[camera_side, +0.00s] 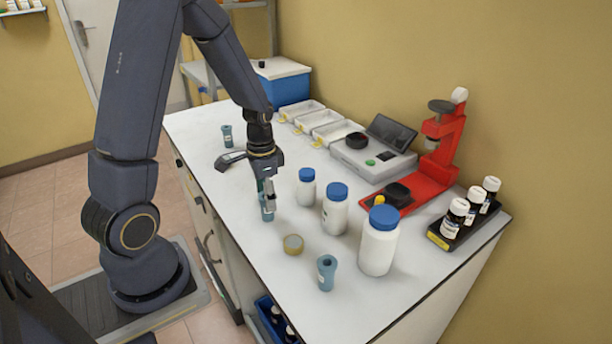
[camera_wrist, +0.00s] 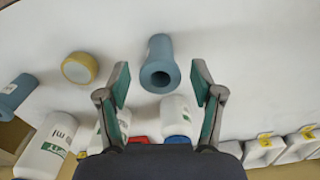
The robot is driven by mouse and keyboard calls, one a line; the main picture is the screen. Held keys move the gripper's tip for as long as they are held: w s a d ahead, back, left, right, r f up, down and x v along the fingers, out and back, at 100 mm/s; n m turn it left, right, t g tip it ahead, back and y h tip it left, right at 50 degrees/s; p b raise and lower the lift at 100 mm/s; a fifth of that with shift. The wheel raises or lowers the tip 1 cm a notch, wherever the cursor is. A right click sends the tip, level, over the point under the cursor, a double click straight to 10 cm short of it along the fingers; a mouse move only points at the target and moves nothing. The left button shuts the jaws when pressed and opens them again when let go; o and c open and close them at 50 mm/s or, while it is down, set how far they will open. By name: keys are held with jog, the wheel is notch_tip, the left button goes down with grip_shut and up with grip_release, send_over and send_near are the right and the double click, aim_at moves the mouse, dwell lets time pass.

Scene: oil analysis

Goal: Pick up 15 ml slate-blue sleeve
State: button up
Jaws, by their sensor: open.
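Three slate-blue sleeves stand on the white bench in the side view: a far one (camera_side: 227,135), a middle one (camera_side: 267,210) and a near one (camera_side: 326,273). I cannot read which is the 15 ml one. My gripper (camera_side: 267,187) is above the middle sleeve, pointing down and partly covering it. In the wrist view, that sleeve (camera_wrist: 160,62) shows its round open top, centred between the spread fingertips of my gripper (camera_wrist: 160,84). The fingers are open and hold nothing.
A yellow tape roll (camera_side: 293,244) sits close to the middle sleeve. White blue-capped bottles (camera_side: 335,210) stand to its right. A scanner-like dark device (camera_side: 230,160) lies behind. A scale (camera_side: 373,160), red stand (camera_side: 430,165) and white trays (camera_side: 320,120) line the wall side.

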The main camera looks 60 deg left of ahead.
jog(key=shift+f, duration=0.45)
jog(key=shift+c, duration=0.2)
jog(key=c, duration=1.2)
